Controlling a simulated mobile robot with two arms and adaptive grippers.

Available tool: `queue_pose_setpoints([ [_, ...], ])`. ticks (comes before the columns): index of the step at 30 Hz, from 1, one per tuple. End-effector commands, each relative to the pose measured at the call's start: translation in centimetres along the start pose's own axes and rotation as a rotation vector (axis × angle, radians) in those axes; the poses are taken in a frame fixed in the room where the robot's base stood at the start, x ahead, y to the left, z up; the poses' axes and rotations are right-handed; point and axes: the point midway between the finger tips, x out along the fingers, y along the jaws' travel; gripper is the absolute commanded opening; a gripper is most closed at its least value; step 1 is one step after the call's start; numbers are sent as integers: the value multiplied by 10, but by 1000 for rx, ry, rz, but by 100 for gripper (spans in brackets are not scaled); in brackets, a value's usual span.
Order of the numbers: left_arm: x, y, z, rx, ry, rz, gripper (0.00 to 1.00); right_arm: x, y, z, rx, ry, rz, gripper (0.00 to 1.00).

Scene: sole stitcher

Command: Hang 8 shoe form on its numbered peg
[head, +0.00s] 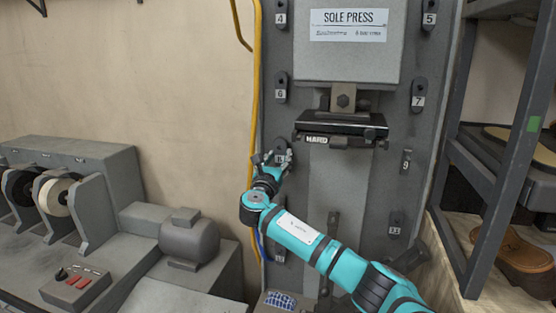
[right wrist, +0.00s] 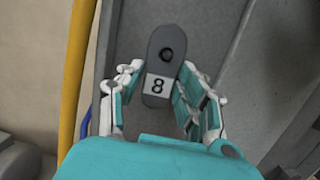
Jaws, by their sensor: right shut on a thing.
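The 8 shoe form (right wrist: 158,63), a dark grey sole-shaped plate with a round hole near its top and a white "8" label, is upright between the fingers of my right gripper (right wrist: 158,95). In the head view my right gripper (head: 270,160) is at the left edge of the press panel, below form 6, and partly covers the 8 form (head: 283,155). The gripper is shut on the form's lower part. The form's face is close to the grey panel (head: 285,120). I cannot tell whether a peg passes through its hole. My left gripper is not in view.
Forms 4 (head: 281,15), 5 (head: 430,14), 6 (head: 281,88) and 7 (head: 418,96) hang on the panel. The black press head (head: 340,128) juts out right of my gripper. A yellow pipe (head: 257,80) runs along the panel's left edge. A shelf rack (head: 510,160) stands right.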

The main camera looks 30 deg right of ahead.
Motion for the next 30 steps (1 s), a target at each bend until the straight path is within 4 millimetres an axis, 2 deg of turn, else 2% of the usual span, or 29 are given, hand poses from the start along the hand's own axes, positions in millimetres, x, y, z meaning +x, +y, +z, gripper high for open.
queue_pose_setpoints([
  [8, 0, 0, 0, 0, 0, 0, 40, 0, 0, 2, 2, -3, 0, 0],
  [9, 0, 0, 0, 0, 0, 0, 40, 0, 0, 2, 2, -3, 0, 37],
  [15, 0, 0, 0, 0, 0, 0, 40, 0, 0, 1, 1, -2, 0, 63],
  [25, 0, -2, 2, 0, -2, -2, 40, -4, 1, -1, -1, 1, 2, 63],
  [30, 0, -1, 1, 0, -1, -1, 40, -26, 1, -2, 0, 1, 4, 63],
])
